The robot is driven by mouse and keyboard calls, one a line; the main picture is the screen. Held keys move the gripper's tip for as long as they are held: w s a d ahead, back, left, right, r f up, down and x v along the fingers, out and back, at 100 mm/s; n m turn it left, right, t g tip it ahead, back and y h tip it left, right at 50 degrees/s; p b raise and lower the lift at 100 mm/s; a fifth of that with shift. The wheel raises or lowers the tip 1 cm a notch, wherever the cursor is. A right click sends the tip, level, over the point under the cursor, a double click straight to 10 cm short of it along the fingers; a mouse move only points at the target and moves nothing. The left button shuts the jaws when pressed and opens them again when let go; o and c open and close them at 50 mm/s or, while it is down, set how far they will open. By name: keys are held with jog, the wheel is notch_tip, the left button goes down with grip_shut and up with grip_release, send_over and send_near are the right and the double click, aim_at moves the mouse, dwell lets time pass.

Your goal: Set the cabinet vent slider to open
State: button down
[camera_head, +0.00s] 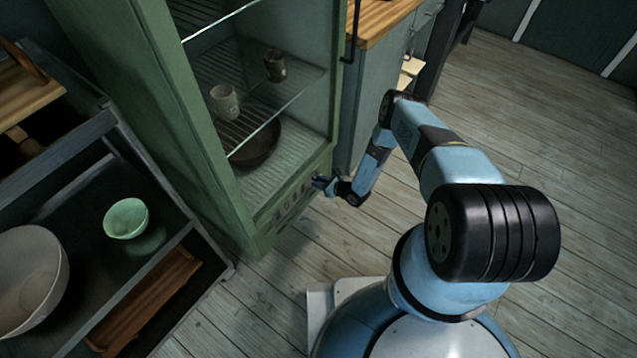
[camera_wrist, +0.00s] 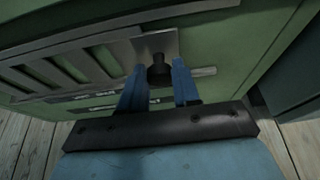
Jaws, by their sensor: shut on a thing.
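The green cabinet (camera_head: 190,120) has a slotted vent (camera_head: 287,199) low on its front. The wrist view shows the vent's slots (camera_wrist: 62,74) on the left and a grey metal slider plate (camera_wrist: 118,52) with a dark round knob (camera_wrist: 158,70). My gripper (camera_head: 318,182) is at the right end of the vent. In the wrist view my gripper (camera_wrist: 159,84) has its blue fingers on either side of the knob, shut on it. Small lettering below the slots is blurred and partly hidden by the left finger.
A groove (camera_wrist: 205,72) shows right of the knob. Inside the cabinet, mugs (camera_head: 225,101) and a dark bowl (camera_head: 257,138) sit on wire shelves. A dark shelf unit with a green bowl (camera_head: 126,218) stands at left. The wooden floor (camera_head: 520,120) at right is clear.

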jog(key=shift+w+d, duration=1.1)
jog(key=shift+w, duration=0.3)
jog(key=c, duration=0.8)
grip_release()
jog(key=shift+s, duration=0.1)
jog(key=v, duration=1.3)
jog(key=shift+s+d+r, duration=0.2)
jog(key=shift+d, duration=0.05)
